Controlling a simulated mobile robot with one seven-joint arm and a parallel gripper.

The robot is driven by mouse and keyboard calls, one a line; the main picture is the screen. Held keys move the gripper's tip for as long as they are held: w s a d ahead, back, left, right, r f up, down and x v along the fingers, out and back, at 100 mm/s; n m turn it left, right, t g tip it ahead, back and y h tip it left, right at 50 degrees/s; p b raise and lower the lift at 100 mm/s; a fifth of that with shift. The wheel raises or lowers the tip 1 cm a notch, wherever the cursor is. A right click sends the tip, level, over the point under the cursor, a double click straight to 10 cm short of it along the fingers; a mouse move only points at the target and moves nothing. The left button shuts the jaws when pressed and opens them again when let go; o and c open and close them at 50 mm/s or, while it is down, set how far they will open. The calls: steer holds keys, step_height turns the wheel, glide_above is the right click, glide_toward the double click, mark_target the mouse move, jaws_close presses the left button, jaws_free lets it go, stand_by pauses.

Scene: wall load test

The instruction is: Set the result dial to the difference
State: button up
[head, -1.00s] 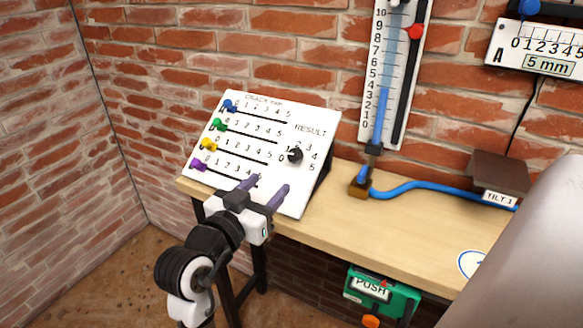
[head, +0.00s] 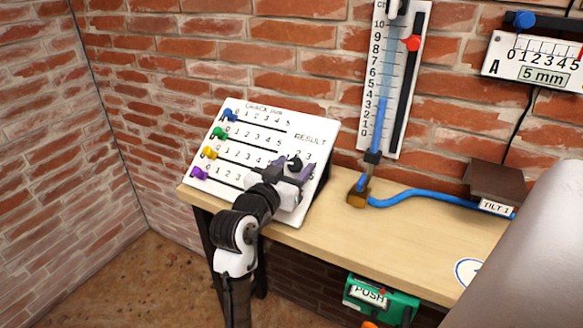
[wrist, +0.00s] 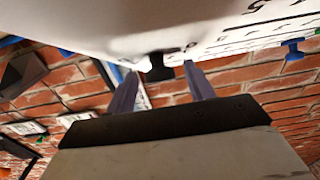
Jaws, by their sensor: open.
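The result dial (head: 295,163) is a black knob under the word RESULT, on the right of a sloped white board (head: 262,117). The board also carries rows of sliders: blue (head: 229,115), green (head: 220,133), yellow (head: 209,153) and purple (head: 199,173), all at the left ends of their slots. My gripper (head: 293,168) is open in front of the dial and hides part of its scale. In the wrist view, the dial (wrist: 159,67) lies ahead, between the lines of the two open fingers (wrist: 160,82). I cannot tell whether they touch it.
The board stands on a wooden bench (head: 400,235) against a brick wall. A tall gauge (head: 400,90) with a red marker and blue tube stands behind. A brown TILT 1 box (head: 495,178) is at right. A green PUSH unit (head: 380,298) hangs below the bench front.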

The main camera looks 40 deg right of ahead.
steer(key=c, duration=1)
steer(key=shift+o, duration=0.2)
